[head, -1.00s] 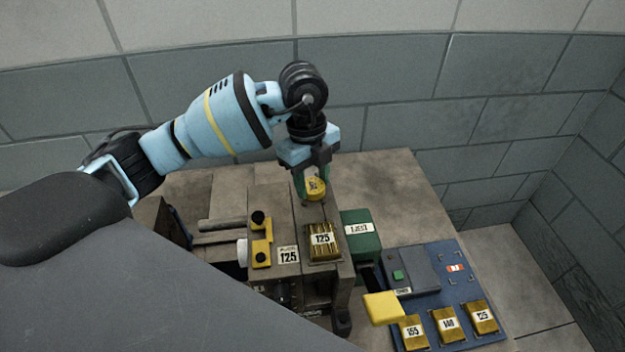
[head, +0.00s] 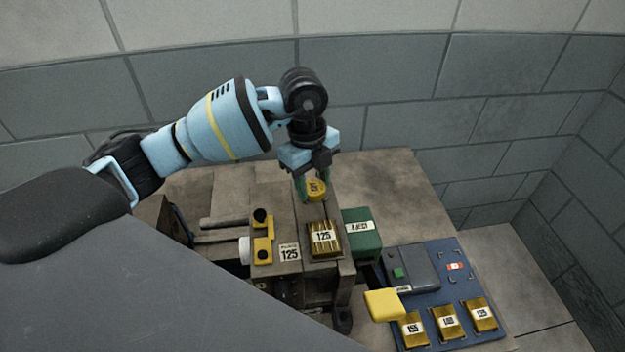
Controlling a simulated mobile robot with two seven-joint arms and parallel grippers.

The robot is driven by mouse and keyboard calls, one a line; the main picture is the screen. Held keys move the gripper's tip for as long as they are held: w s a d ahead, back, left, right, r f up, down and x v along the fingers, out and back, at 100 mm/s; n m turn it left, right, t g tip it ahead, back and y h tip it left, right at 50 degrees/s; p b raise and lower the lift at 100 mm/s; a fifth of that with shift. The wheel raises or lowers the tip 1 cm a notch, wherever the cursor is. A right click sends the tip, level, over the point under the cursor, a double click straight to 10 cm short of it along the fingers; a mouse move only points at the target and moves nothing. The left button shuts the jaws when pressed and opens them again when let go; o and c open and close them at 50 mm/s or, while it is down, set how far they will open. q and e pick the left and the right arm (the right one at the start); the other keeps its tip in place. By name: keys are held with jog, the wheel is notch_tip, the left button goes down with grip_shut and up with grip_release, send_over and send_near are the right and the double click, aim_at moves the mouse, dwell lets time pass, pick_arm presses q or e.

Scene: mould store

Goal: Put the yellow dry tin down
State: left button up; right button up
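The yellow dry tin (head: 316,190) is a small round yellow tin with a label on top. It is at the back of the brown blocky mould machine (head: 285,215), below my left gripper (head: 313,188). The green fingers of the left gripper reach down around the tin. Whether they press on it or stand slightly apart is too small to tell, as is whether the tin touches the surface under it. My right gripper is out of view.
A gold block marked 125 (head: 324,238) sits just in front of the tin. A green box (head: 361,236) is to the right. A blue board (head: 435,265) holds several gold blocks, with a yellow block (head: 383,305) at its left edge. The back right tabletop (head: 395,180) is clear.

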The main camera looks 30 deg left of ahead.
aim_at(308, 183)
pick_arm(q)
jog(key=shift+o, duration=0.7)
jog(key=shift+d+f, duration=0.1)
jog(key=shift+f, duration=0.75)
jog(key=shift+s, duration=0.15)
notch_tip(308, 183, up, 14)
jog(key=a, duration=0.1)
jog(key=shift+w+a+p, duration=0.25)
jog(key=shift+w+p, duration=0.05)
jog(key=shift+w, duration=0.1)
jog(key=shift+f, duration=0.1)
